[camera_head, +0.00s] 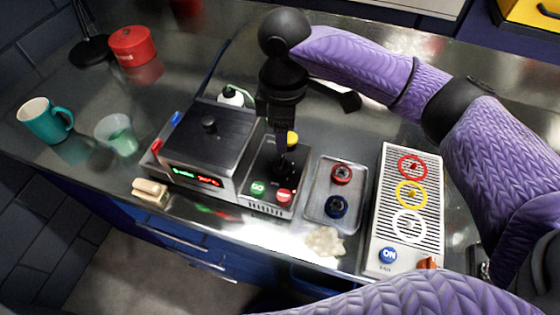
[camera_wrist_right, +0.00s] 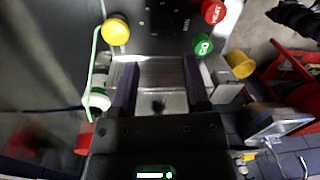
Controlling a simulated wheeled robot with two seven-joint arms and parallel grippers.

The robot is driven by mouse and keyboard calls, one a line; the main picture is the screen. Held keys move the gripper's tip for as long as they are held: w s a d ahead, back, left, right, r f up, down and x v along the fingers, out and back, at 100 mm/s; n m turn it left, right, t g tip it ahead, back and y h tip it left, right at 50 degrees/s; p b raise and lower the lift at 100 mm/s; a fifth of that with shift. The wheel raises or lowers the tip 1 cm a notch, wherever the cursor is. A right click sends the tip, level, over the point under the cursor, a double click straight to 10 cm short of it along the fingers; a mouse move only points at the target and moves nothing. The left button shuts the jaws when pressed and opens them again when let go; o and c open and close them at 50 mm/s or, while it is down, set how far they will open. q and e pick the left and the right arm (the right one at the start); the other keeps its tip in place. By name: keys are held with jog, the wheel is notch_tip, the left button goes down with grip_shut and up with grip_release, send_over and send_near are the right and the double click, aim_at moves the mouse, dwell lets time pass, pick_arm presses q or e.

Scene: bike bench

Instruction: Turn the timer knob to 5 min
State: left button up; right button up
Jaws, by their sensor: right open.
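The dark control panel (camera_head: 262,170) stands at the right of the grey box machine, with a green GO button (camera_head: 258,188), a red button (camera_head: 285,196) and a yellow knob (camera_head: 292,138). My right gripper (camera_head: 283,172) points down over the panel's middle and hides the timer knob there in the head view. In the right wrist view, the fingers (camera_wrist_right: 160,62) are apart with nothing visibly held between them. A dark dial with faint marks (camera_wrist_right: 161,18) lies just beyond the fingertips; its setting cannot be read. My left gripper is not in view.
The box machine (camera_head: 205,140) has a black lid knob and a lit display. A metal tray (camera_head: 320,205) and a striped panel with coloured rings (camera_head: 385,225) stand at the right. A teal mug (camera_head: 42,120), a clear cup (camera_head: 116,134) and a red tin (camera_head: 130,45) are at the left.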

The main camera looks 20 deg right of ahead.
aim_at(281, 160)
jog(key=f, duration=0.2)
jog(key=f+b, duration=0.1)
jog(key=f, duration=0.2)
jog(key=f+b, duration=0.1)
jog(key=f, duration=0.2)
jog(key=shift+s+a, duration=0.15)
jog(key=shift+s, duration=0.15)
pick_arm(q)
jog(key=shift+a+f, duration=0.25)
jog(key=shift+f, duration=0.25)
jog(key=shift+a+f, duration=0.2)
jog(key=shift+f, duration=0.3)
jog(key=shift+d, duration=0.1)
pick_arm(e)
grip_shut()
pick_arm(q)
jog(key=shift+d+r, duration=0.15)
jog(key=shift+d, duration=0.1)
pick_arm(e)
jog(key=shift+r, duration=0.1)
